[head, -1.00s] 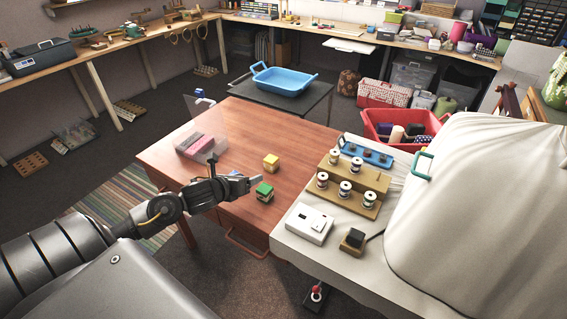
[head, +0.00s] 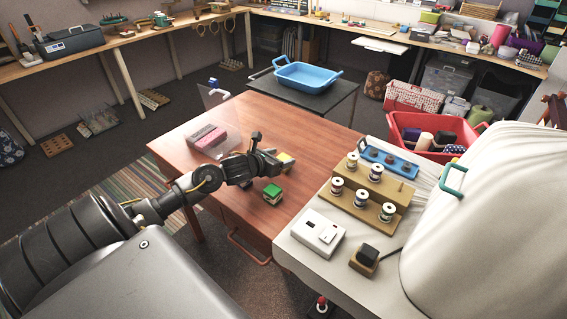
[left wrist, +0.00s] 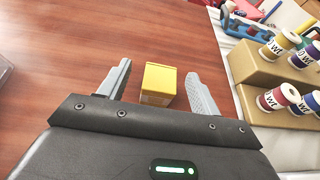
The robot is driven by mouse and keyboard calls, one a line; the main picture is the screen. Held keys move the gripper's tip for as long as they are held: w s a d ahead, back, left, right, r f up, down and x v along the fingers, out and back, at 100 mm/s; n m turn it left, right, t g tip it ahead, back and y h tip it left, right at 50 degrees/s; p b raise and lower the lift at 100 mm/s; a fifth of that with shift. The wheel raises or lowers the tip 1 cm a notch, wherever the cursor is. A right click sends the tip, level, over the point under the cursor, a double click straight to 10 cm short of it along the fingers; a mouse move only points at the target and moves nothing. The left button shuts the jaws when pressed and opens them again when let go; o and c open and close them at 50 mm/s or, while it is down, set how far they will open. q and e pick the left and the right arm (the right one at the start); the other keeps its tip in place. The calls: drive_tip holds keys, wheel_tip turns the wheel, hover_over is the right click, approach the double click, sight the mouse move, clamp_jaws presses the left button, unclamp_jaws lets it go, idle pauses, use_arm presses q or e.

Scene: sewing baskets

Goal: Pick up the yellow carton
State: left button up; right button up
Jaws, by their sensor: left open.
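The yellow carton (head: 287,158) stands on the reddish-brown wooden table, partly hidden behind my left gripper (head: 272,160) in the head view. In the left wrist view the carton (left wrist: 158,82) sits between the two spread fingers, with a gap showing on each side. The gripper (left wrist: 158,70) is open and holds nothing. My right gripper is not in view.
A green-topped block (head: 272,193) stands on the wooden table (head: 235,115) close to the gripper. A pink item (head: 209,137) lies beyond, at the left. Spools on a stepped tan stand (head: 377,184) and a white box (head: 317,232) are on the right.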

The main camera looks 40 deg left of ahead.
sight(287, 156)
use_arm(q)
drive_tip(key=shift+f+p+x, duration=0.2)
drive_tip(key=shift+x, duration=1.1)
drive_tip(key=shift+f+p+x, duration=0.15)
drive_tip(key=shift+x, duration=1.2)
drive_tip(key=shift+s, duration=0.2)
drive_tip(key=c, duration=1.1)
drive_tip(key=shift+r, duration=0.15)
